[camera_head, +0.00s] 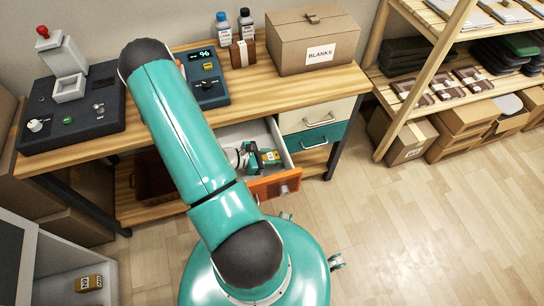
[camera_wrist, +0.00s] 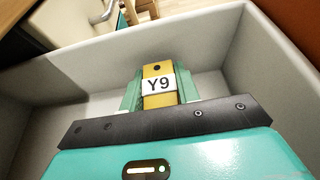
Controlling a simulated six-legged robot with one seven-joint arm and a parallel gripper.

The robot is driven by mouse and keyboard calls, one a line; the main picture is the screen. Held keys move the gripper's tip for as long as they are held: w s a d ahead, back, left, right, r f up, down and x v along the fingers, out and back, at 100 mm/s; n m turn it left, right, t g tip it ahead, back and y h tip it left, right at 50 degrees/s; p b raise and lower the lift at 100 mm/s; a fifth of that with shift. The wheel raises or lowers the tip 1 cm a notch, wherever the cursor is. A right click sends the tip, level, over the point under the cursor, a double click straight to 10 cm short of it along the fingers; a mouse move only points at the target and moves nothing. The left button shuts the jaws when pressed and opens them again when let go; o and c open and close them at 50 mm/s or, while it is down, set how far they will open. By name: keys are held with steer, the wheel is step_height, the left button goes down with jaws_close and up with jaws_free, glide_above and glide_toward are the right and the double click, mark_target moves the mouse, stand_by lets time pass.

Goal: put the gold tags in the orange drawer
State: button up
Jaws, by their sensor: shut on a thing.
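The orange drawer (camera_head: 270,187) is pulled open under the workbench, and its pale grey inside shows. My gripper (camera_head: 262,158) is inside the drawer space, between its walls. It is shut on a gold tag (camera_wrist: 158,98) marked "Y9", which stands out between the teal fingers in the wrist view. The grey drawer walls (camera_wrist: 75,65) surround the tag in that view. I cannot tell whether the tag touches the drawer floor. Another gold tag-like piece (camera_head: 89,284) with a white label lies in a grey open-fronted unit at lower left.
A cream drawer (camera_head: 315,115) and a teal drawer (camera_head: 318,139) are shut to the right of the open one. The workbench (camera_head: 240,92) above carries a press (camera_head: 68,90), a scale (camera_head: 204,80), bottles and a "BLANKS" box (camera_head: 313,40). Shelves stand at right.

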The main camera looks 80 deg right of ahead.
steer(key=shift+f, duration=0.25)
steer(key=shift+f, duration=0.3)
steer(key=o, duration=1)
